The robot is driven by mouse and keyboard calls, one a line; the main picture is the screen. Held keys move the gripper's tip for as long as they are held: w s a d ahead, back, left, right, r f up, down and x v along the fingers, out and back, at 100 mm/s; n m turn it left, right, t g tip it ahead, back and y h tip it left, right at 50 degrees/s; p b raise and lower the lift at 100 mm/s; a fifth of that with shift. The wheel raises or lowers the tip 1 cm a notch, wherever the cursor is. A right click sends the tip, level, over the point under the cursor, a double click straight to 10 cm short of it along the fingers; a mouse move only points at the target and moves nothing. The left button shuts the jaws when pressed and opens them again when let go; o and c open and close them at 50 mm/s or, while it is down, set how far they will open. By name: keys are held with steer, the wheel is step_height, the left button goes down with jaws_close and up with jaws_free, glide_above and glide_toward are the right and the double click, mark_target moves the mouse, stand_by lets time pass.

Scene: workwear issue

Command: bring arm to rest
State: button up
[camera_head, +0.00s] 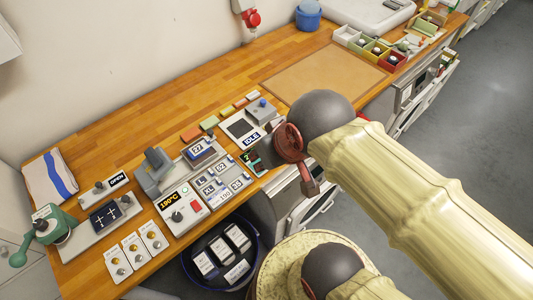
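My arm reaches in from the lower right, with pale yellow links and dark grey rounded joints. A dark red part at its far end, which seems to be my gripper (308,178), is over the front edge of the wooden bench (150,115). It is partly hidden behind the dark joint, and its fingers cannot be made out. I see nothing clearly held in it.
Control panels, including one reading 190°C (180,208), crowd the bench's left half. A brown mat (325,80) lies clear behind my arm. Coloured bins (375,52) stand at the back right. A dark round bin (222,252) holds labelled cards below the front edge. Grey floor is open at right.

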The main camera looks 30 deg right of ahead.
step_height(320, 180, down, 6)
steer(key=b, duration=0.6)
steer(key=shift+c, duration=0.3)
stand_by(0.6)
